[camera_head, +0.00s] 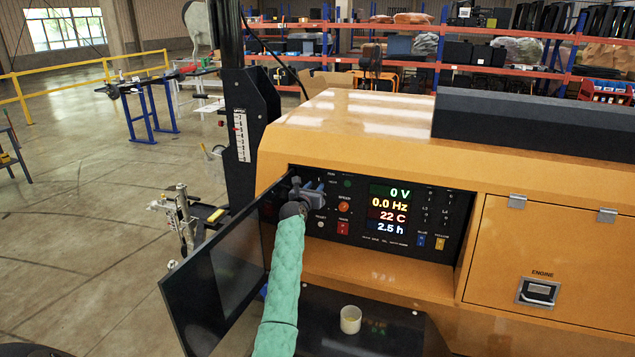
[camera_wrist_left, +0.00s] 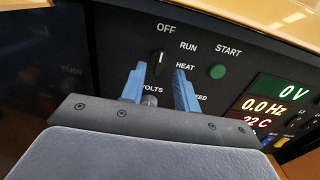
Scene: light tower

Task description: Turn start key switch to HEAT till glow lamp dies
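The start key switch (camera_wrist_left: 157,57) is a small dark round switch with a pale mark, in the left wrist view. OFF, RUN and HEAT are printed around it; its exact setting is hard to tell. My left gripper (camera_wrist_left: 160,70) has its two blue fingers apart, one on each side of the switch; contact is not clear. In the head view the left gripper (camera_head: 312,189) is at the upper left of the black control panel (camera_head: 422,213) and hides the switch. A round green button or lamp (camera_wrist_left: 217,72) sits below START. I cannot identify a glow lamp. My right gripper is not in view.
The panel's display (camera_head: 389,210) reads 0 V, 0.0 Hz, 22 C, 2.5 h. A dark glazed door (camera_head: 215,275) stands open at the left, close to my left arm. A small cup (camera_head: 350,319) stands below the panel. An orange housing (camera_head: 365,135) surrounds the panel.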

